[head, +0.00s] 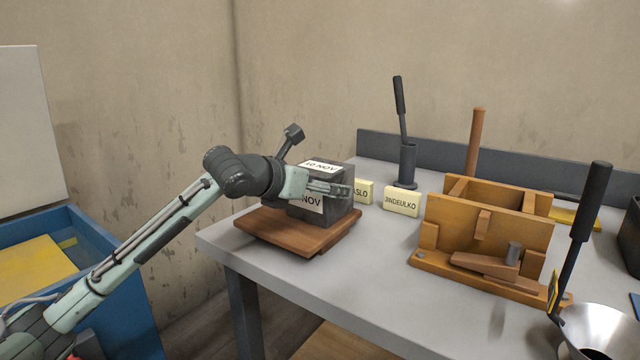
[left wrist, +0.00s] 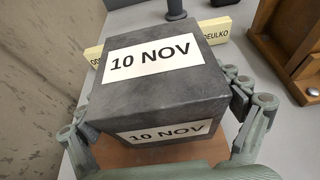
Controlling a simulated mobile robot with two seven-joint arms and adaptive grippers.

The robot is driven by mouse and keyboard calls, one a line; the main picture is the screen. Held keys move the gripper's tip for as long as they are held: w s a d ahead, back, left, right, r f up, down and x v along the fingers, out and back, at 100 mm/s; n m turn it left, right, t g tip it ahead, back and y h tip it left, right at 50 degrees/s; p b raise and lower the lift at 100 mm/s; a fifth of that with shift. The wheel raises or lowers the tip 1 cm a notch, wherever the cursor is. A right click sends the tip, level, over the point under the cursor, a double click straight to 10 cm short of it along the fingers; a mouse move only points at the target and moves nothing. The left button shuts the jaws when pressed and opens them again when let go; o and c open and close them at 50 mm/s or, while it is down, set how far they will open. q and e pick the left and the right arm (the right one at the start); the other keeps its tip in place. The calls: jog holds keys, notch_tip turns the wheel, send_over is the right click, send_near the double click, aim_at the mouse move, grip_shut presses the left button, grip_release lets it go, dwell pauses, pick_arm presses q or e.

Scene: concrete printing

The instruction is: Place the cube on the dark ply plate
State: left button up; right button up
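The dark grey cube (head: 338,207) carries white "10 NOV" labels on its top and front. It is over the brown wooden plate (head: 270,230) at the table's left end; I cannot tell whether it rests fully on it. My left gripper (head: 328,188) reaches in from the left with its fingers along the cube's sides. In the left wrist view the cube (left wrist: 165,95) fills the space between the fingers (left wrist: 160,118), which appear to press on both sides. The plate (left wrist: 150,155) shows below it. My right gripper is not in view.
Behind the cube stand yellow name cards (head: 402,201) and a dark holder with a rod (head: 407,165). A wooden mould (head: 485,235) stands to the right, with a metal funnel or bowl (head: 597,330) at the front right. A blue bin (head: 100,275) is at the left.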

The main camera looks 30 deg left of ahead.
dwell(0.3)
pick_arm(q)
jog(key=shift+s, duration=0.15)
jog(key=b+v, duration=0.2)
jog(key=v, duration=0.7)
jog(key=shift+s+r, duration=0.1)
jog(key=shift+s, duration=0.3)
jog(key=shift+b+v, duration=0.35)
jog(key=shift+v, duration=0.65)
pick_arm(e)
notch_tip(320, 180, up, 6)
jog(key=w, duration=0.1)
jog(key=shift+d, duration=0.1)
